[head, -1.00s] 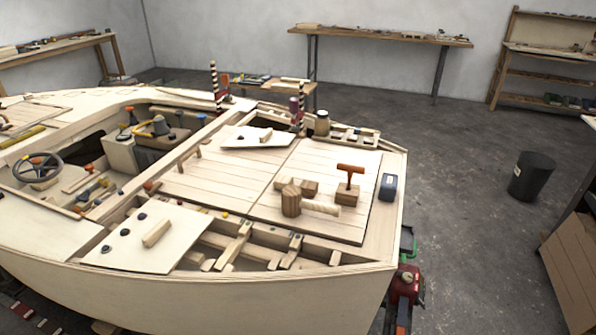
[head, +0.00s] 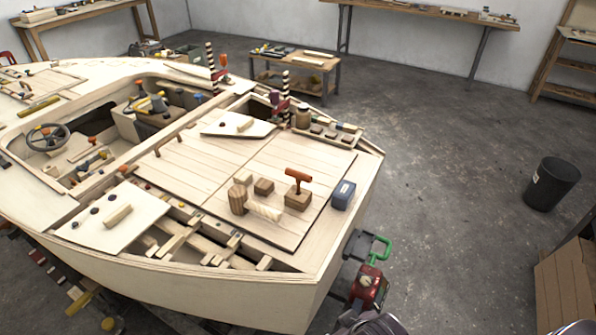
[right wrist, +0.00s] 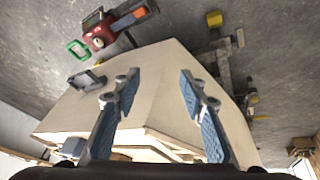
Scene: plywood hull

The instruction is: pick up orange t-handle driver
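The orange t-handle driver (head: 298,177) stands upright in a small wooden block (head: 297,200) on the plank deck of the boat hull, its crossbar on top. A wooden mallet (head: 252,203) lies just left of it, and a blue box (head: 343,195) sits just right. In the right wrist view my right gripper (right wrist: 158,80) is open and empty, with its two fingers spread in front of the hull's outer side. The driver cannot be made out in that view. My left gripper is not in view.
A red machine with a green handle (head: 369,283) stands on the floor beside the hull's corner; it also shows in the right wrist view (right wrist: 100,32). A black bin (head: 552,184) stands at the right. The floor between hull and bin is clear.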

